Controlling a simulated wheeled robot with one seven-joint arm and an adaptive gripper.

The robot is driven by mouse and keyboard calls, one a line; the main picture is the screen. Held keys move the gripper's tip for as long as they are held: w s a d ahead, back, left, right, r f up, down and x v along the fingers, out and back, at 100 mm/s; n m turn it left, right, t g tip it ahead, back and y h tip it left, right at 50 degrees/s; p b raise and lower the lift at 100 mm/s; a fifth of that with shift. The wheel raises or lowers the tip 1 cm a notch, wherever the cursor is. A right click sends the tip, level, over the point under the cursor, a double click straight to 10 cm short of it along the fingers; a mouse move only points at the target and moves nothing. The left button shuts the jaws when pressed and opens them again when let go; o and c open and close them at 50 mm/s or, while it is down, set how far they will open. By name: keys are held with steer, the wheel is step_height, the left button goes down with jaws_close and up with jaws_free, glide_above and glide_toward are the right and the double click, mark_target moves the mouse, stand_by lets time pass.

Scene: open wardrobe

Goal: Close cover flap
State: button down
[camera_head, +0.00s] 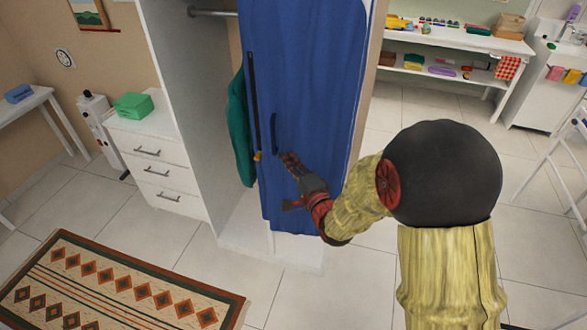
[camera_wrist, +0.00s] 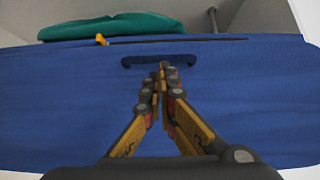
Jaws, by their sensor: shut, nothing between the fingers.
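The blue cover flap (camera_head: 305,75) hangs down the front of the open wardrobe and covers its right part, leaving the left part open. It has a dark vertical handle (camera_head: 274,134) and a long dark strip with a yellow-orange pull (camera_head: 257,156) near its left edge. In the wrist view the flap (camera_wrist: 70,95) fills most of the picture, with the handle (camera_wrist: 158,61) just beyond my fingertips. My gripper (camera_head: 288,157) is shut and empty in front of the flap, just right of the handle's lower end. I cannot tell whether the fingertips touch the flap.
A green garment (camera_head: 238,130) hangs inside the wardrobe left of the flap. A metal rail (camera_head: 212,12) runs across the wardrobe's top. White drawers (camera_head: 160,175) stand to the left, with a patterned rug (camera_head: 120,285) on the floor before them. Shelves (camera_head: 460,45) stand at the back right.

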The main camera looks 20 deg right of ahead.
steer(key=b, duration=0.1)
glide_toward(277, 136)
steer(key=w+a+r, duration=0.2)
steer(key=a, duration=0.1)
steer(key=shift+w, duration=0.3)
steer(key=shift+r, duration=0.1)
steer(key=w, duration=0.2)
steer(key=w+d+b, duration=0.1)
steer(key=w, duration=0.1)
steer(key=shift+w+b, duration=0.15)
steer(key=shift+b, duration=0.15)
